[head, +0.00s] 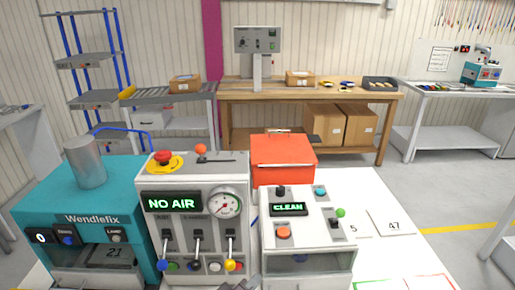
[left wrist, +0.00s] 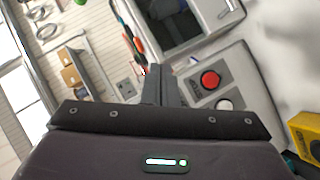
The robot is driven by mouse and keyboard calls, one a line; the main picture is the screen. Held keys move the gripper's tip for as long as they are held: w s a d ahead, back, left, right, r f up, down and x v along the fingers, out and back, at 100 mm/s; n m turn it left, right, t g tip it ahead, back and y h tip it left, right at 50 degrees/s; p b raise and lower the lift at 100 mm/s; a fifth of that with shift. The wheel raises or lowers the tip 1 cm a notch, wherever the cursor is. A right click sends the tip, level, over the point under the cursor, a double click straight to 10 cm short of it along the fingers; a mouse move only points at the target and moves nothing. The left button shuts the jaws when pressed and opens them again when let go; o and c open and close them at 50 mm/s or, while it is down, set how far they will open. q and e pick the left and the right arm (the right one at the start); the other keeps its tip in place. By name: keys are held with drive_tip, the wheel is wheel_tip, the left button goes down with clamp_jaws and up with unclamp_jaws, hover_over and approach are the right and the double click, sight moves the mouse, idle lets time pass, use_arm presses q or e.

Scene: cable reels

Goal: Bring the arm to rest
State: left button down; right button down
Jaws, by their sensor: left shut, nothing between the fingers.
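My left gripper (left wrist: 158,74) shows in the left wrist view, its two dark fingers together and empty. It points toward a grey panel with a red button (left wrist: 210,79) and a white button (left wrist: 224,104). The fingers overlap the panel's edge in the picture; I cannot tell how far apart they are. I make out neither gripper in the head view, and my right gripper is in no view.
In the head view a teal machine (head: 60,200), a gauge panel reading NO AIR (head: 173,203), a box reading CLEAN (head: 289,209) and a red case (head: 283,160) crowd the white table (head: 378,250). A wooden bench (head: 235,95) stands behind. A yellow object (left wrist: 306,135) is in the wrist view.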

use_arm(q)
drive_tip(key=s+a+f+m+g+y, duration=0.3)
drive_tip(key=s+a+m+g, duration=0.1)
drive_tip(key=s+a, duration=0.4)
drive_tip(key=s+a+f+m+g+y, duration=0.35)
drive_tip(key=s+a+m+g, duration=0.2)
drive_tip(key=a, duration=0.45)
wheel_tip(320, 180, down, 28)
drive_tip(key=s, duration=0.2)
drive_tip(key=s+a+f+g, duration=0.1)
drive_tip(key=s+a+f, duration=0.1)
drive_tip(key=s+f, duration=0.8)
drive_tip(key=s+a+f+g, duration=0.1)
drive_tip(key=s+f, duration=0.9)
drive_tip(key=shift+s+a, duration=0.2)
drive_tip(key=shift+a, duration=0.15)
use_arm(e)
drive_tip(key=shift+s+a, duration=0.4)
